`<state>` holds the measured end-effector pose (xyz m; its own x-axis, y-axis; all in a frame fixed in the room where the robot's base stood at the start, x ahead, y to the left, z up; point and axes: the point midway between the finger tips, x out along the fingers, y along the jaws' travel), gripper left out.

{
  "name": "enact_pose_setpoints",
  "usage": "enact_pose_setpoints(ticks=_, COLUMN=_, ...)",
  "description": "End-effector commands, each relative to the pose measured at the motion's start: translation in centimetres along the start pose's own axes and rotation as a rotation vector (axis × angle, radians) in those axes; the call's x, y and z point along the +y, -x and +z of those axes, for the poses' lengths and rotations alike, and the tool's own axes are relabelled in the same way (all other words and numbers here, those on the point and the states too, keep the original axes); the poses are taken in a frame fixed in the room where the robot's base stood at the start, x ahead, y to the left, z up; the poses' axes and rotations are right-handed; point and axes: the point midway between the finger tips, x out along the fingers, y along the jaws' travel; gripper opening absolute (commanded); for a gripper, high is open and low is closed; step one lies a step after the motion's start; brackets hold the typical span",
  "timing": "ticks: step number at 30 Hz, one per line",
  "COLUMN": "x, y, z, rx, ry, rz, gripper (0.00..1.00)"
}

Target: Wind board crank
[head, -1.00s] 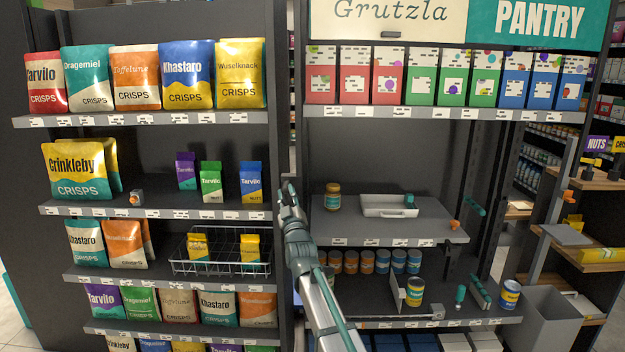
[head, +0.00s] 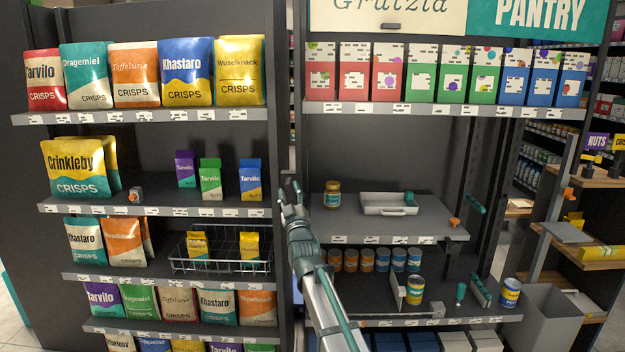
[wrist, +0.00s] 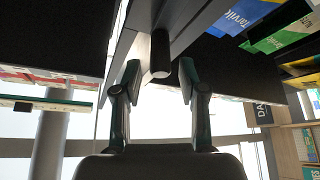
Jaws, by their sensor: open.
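My gripper (head: 290,183) is raised in front of the dark gap between the left and right shelf units. In the wrist view, my gripper (wrist: 158,82) is open, its two fingers spread apart. A dark, rounded bar or stub (wrist: 160,54) shows between and beyond the fingertips; I cannot tell whether it is the crank's handle. No contact with it is clear. The board (head: 392,10) with "Grutzla" lettering hangs at the top, beside a teal "PANTRY" panel (head: 540,20). A small grey handle-like piece (head: 392,26) sits at the board's lower edge. No crank is clearly identifiable in the head view.
The left unit holds crisps bags (head: 185,72) and small packets (head: 210,175). The right unit holds boxes (head: 420,75), a jar (head: 332,194) and a tray (head: 375,210) on a protruding shelf. An open grey bin (head: 545,310) stands at lower right.

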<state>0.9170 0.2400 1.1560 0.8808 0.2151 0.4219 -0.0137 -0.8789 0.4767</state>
Motion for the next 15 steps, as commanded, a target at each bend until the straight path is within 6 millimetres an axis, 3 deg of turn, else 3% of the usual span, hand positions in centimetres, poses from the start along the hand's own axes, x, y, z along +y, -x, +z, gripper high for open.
enact_pose_setpoints(ticks=15, x=-0.1, y=3.9, z=0.1, rx=0.000, ry=0.000, rz=-0.001, gripper=0.42)
